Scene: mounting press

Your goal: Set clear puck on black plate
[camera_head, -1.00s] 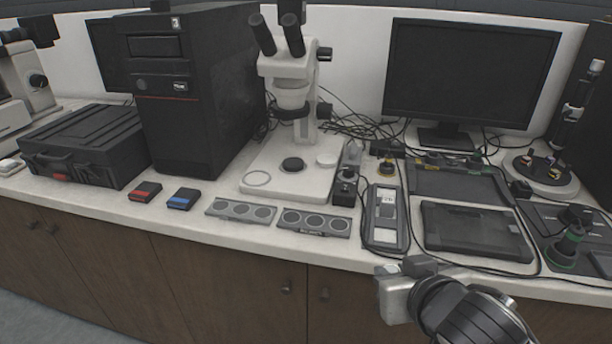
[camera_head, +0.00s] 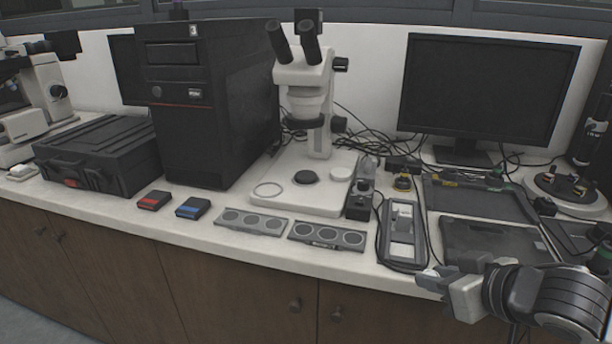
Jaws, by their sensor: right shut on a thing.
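A small round black plate (camera_head: 305,177) lies on the white base of the stereo microscope (camera_head: 303,201). A thin clear ring or disc (camera_head: 267,190) lies left of it on the base, and a white disc (camera_head: 341,173) lies right of it. My right gripper (camera_head: 431,279) is over the counter's front edge at the lower right, well to the right of and nearer than the black plate. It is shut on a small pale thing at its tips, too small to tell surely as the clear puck. My left gripper is out of view.
Two grey trays with round wells (camera_head: 327,236) lie before the microscope. A black control box (camera_head: 360,200) and a grey device (camera_head: 404,235) stand between my right gripper and the microscope.

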